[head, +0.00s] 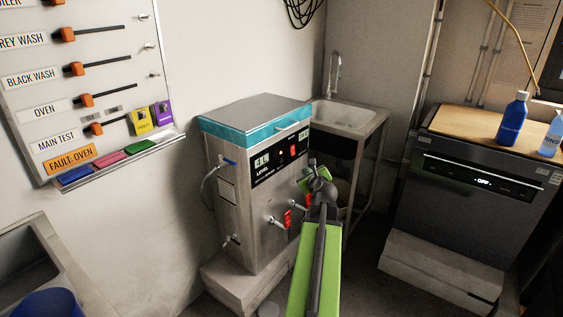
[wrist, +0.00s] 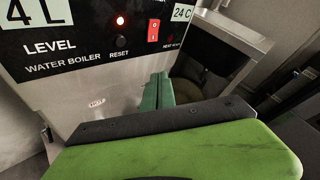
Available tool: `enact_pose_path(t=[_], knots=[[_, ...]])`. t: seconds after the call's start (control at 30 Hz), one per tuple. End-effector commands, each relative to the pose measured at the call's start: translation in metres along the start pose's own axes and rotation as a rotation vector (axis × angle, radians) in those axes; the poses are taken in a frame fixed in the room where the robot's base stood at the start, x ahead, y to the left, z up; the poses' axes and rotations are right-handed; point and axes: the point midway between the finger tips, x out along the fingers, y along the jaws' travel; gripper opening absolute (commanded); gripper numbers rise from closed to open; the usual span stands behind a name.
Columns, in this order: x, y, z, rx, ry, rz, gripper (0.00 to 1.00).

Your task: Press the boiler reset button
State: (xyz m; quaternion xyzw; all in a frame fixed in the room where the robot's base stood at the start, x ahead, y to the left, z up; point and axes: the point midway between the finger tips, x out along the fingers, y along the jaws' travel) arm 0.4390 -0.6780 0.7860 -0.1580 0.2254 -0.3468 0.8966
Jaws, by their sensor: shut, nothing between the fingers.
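The water boiler (head: 233,205) is a steel box with a teal band and a black front panel. In the wrist view the black round reset button (wrist: 122,42) sits above the word RESET, below a lit red light (wrist: 121,20). A red rocker switch (wrist: 153,31) is to its right. My gripper (head: 314,175) is in front of the boiler, right of the panel in the head view. Its green fingers (wrist: 157,92) are shut and empty, below and right of the reset button in the wrist view. I cannot tell how far they are from the boiler's front.
Taps with red handles (head: 288,218) stick out below the panel. A steel sink (head: 345,116) stands behind the boiler. A dark appliance (head: 455,215) with bottles on top is at right. A labelled wall board (head: 105,60) hangs at left.

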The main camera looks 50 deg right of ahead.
Motion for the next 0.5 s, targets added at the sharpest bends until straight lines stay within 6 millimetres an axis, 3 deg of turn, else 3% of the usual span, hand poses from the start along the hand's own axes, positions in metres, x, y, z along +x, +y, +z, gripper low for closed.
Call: enact_pose_path(t=[0.5], knots=[[0.044, 0.031, 0.031, -0.003, -0.001, 0.003, 0.0]])
